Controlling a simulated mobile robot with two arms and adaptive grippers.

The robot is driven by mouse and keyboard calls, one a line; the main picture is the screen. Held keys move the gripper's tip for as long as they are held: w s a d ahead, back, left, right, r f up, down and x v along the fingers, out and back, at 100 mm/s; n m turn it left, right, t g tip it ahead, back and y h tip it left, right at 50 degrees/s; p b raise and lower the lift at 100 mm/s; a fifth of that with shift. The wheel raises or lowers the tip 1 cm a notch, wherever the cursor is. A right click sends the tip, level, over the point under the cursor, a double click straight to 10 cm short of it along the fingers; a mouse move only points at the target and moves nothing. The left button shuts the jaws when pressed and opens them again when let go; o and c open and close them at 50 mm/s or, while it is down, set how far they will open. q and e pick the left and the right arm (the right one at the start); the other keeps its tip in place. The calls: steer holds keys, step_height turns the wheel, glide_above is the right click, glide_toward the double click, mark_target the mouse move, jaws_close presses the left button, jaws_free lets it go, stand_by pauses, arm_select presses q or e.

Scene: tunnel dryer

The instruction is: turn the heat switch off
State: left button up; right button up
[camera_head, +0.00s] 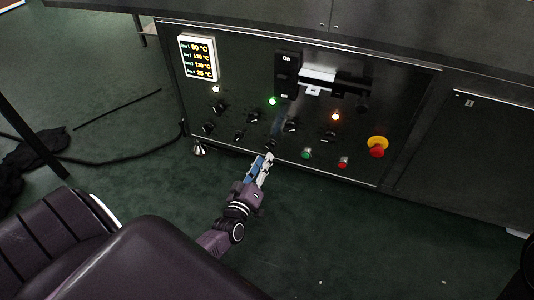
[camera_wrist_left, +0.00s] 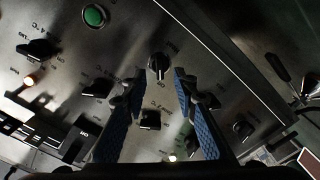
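The black control panel (camera_head: 330,140) carries several small black rotary switches. My left gripper (camera_head: 265,160) is at the panel's lower edge, just below one black knob (camera_head: 270,145). In the left wrist view my left gripper (camera_wrist_left: 158,82) has its two blue-padded fingers apart with nothing held. A black knob (camera_wrist_left: 158,66) with a pale pointer mark shows ahead between the fingertips. A second knob (camera_wrist_left: 150,120) shows lower between the fingers. My right gripper is not in view.
A lit temperature display (camera_head: 197,58) is at the panel's upper left. A green lamp (camera_head: 272,101) and an orange lamp (camera_head: 335,117) glow. A green button (camera_head: 306,153), a red button (camera_head: 343,162) and a red-yellow emergency stop (camera_head: 377,147) lie to the gripper's right.

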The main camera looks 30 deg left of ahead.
arm_select(q)
steer(key=v, duration=0.6)
steer(key=shift+s, duration=0.25)
steer(key=shift+d, duration=0.1)
